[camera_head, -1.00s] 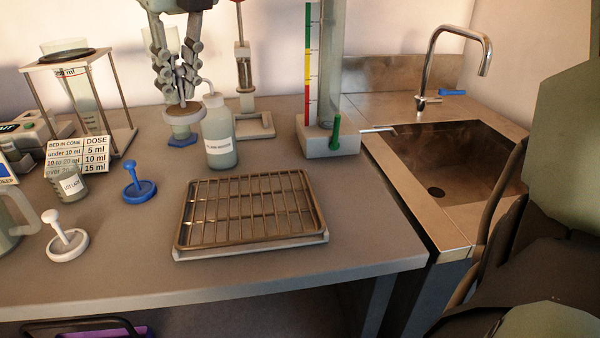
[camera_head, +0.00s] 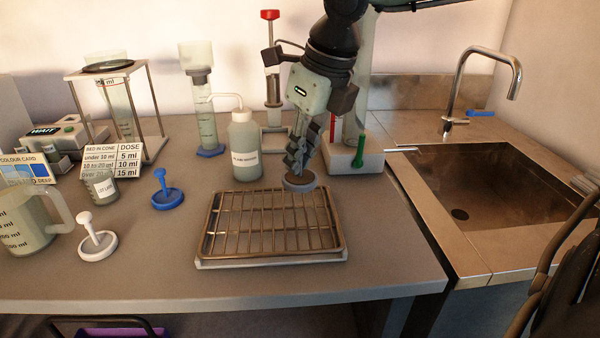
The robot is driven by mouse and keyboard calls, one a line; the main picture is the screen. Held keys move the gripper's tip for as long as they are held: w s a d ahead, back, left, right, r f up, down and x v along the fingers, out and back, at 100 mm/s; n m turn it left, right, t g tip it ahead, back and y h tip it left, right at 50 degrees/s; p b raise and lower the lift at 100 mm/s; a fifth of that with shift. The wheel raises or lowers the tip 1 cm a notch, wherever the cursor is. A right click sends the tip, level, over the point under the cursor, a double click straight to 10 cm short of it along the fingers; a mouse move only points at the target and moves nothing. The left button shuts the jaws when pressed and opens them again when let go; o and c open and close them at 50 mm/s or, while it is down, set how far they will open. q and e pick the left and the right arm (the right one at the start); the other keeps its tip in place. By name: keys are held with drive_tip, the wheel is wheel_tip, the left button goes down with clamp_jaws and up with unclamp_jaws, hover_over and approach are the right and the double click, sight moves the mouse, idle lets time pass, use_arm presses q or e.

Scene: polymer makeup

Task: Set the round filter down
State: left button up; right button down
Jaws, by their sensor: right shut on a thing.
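The round filter (camera_head: 301,183), a flat grey-brown disc, is in my right gripper (camera_head: 299,165). The gripper points down from the upper right, and its fingers are shut on the disc's top. The disc is at the back right of the wire drying rack (camera_head: 215,245), overlapping its back edge in the picture. Whether it touches the wires I cannot tell. The rack lies flat on a pale tray and its wires are otherwise bare.
A labelled wash bottle (camera_head: 245,150) stands just left of the gripper. A measuring cylinder (camera_head: 205,125) with a cup on top stands behind it. A tall column on a white base (camera_head: 350,160) is close on the right, beside the sink (camera_head: 480,185).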

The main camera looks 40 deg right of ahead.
sight(302, 171)
use_arm(q)
drive_tip(key=shift+s+f, duration=0.1)
drive_tip(key=shift+f, duration=0.25)
use_arm(e)
drive_tip(key=shift+f, duration=1.95)
drive_tip(key=shift+f, duration=0.15)
drive_tip(key=c, duration=1.8)
unclamp_jaws()
drive_tip(key=o, duration=0.3)
use_arm(q)
drive_tip(key=shift+r, duration=0.65)
use_arm(e)
drive_tip(key=shift+o, duration=0.2)
